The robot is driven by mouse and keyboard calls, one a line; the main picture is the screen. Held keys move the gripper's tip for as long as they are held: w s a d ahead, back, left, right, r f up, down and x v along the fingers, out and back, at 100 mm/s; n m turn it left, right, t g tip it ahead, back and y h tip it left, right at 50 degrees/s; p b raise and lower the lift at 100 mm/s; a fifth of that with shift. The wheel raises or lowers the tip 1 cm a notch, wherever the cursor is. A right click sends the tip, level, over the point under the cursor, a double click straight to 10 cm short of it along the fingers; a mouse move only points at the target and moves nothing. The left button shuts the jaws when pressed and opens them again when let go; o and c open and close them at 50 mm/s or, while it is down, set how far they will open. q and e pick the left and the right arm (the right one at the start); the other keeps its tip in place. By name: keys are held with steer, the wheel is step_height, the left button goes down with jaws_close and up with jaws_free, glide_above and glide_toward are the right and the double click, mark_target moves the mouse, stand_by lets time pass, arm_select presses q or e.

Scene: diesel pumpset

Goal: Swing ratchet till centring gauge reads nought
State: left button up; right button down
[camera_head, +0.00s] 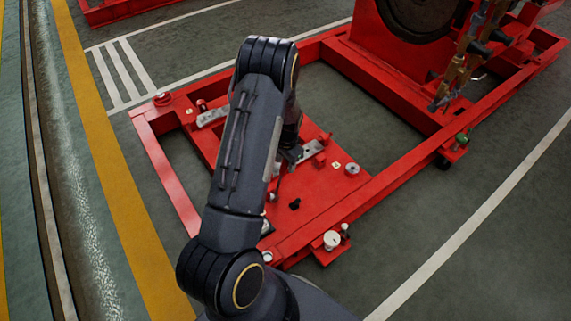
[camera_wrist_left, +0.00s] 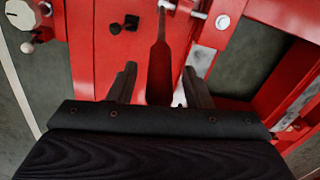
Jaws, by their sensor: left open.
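A long tool (camera_wrist_left: 160,72) with a thin pale shank and a wide dark red handle shows in the left wrist view; it looks like the ratchet. Its handle lies between the two fingers of my left gripper (camera_wrist_left: 159,78), which is open. I cannot tell whether a finger touches it. In the head view my left gripper (camera_head: 291,153) is over the red plate, largely hidden by my arm. A round white-faced piece (camera_head: 332,240) stands on a small red bracket and may be the gauge; it also shows in the left wrist view (camera_wrist_left: 20,14). No reading is legible.
The red base frame (camera_head: 400,172) surrounds the plate (camera_head: 325,193), which carries small black pieces (camera_head: 294,204) and metal strips. A large red machine (camera_head: 375,52) with brass-coloured fittings (camera_head: 455,75) stands at the back right. Open green floor (camera_head: 465,230) lies at right.

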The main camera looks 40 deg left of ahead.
arm_select(q)
steer(key=shift+f, duration=0.25)
steer(key=shift+c, duration=0.2)
jaws_close()
steer(key=shift+w+d+f+g, duration=0.15)
steer(key=shift+w+g, duration=0.1)
steer(key=shift+w, duration=0.15)
steer(key=shift+w+d+f+g, duration=0.1)
steer(key=shift+w+g, duration=0.15)
steer(key=shift+w, duration=0.15)
steer(key=shift+o, duration=0.2)
jaws_free()
step_height(320, 180, up, 8)
steer(key=p, duration=0.2)
steer(key=shift+w+d+p, duration=0.25)
steer(key=shift+w+p, duration=0.05)
steer(key=shift+p, duration=0.1)
